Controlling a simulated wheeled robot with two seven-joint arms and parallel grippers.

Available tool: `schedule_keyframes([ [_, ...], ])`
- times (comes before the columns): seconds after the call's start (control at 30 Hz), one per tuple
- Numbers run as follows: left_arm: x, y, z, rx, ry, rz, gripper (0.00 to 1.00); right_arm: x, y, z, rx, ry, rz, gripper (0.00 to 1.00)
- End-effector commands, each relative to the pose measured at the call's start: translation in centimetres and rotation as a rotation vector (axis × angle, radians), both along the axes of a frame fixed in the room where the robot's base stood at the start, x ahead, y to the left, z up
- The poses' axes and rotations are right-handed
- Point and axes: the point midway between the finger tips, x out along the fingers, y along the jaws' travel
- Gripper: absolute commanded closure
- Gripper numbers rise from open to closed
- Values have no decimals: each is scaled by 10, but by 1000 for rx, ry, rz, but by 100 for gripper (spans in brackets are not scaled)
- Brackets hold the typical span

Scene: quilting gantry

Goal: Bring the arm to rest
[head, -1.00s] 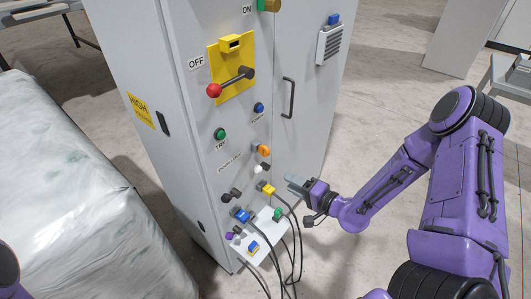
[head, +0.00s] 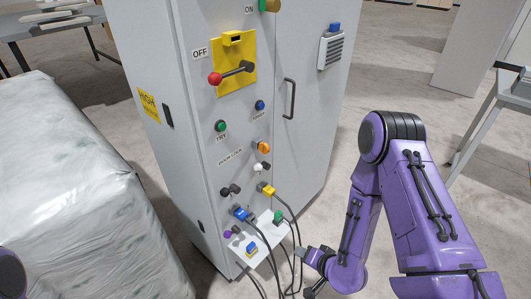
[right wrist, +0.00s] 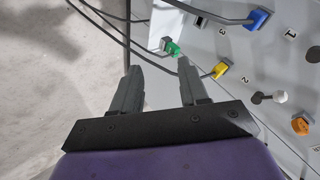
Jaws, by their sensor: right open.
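My right gripper (head: 303,252) is in front of the lower part of the grey cabinet (head: 303,165), near the hanging cables, and holds nothing. In the right wrist view its two fingers (right wrist: 157,72) stand apart with a gap between them. In that view the green plug (right wrist: 172,48) shows just beyond the right fingertip; I cannot tell whether they touch. My right arm (head: 405,190) is bent, with its elbow raised at the right. My left gripper is out of view; only a purple piece of my left side shows at the lower left edge.
The cabinet carries a red-knobbed lever (head: 232,74) by the OFF label, a door handle (head: 289,98), buttons, a yellow plug (head: 267,190) and a blue plug (head: 241,214). A wrapped bale (head: 75,190) stands at the left. Open floor lies right of the cabinet.

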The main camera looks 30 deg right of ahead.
Motion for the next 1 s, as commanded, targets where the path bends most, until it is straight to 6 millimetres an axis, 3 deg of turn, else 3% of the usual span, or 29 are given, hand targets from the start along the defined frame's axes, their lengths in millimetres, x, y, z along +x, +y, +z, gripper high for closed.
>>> schedule_keyframes([
  [0.13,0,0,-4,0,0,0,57,-11,2,-11,-37,41,8,56],
  [0.47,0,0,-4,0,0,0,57,-15,1,-14,-63,57,20,56],
  [0.53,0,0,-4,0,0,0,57,-23,-6,-17,-128,94,13,56],
  [0.57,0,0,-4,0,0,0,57,-31,-9,-19,-168,126,8,56],
  [0.7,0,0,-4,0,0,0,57,-106,-8,-42,-384,380,73,56],
  [0.8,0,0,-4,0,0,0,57,-149,-5,-50,-460,495,122,56],
  [0.9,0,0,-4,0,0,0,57,-163,1,-55,-471,524,168,56],
  [1.0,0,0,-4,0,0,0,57,-163,0,-55,-468,525,164,56],
])
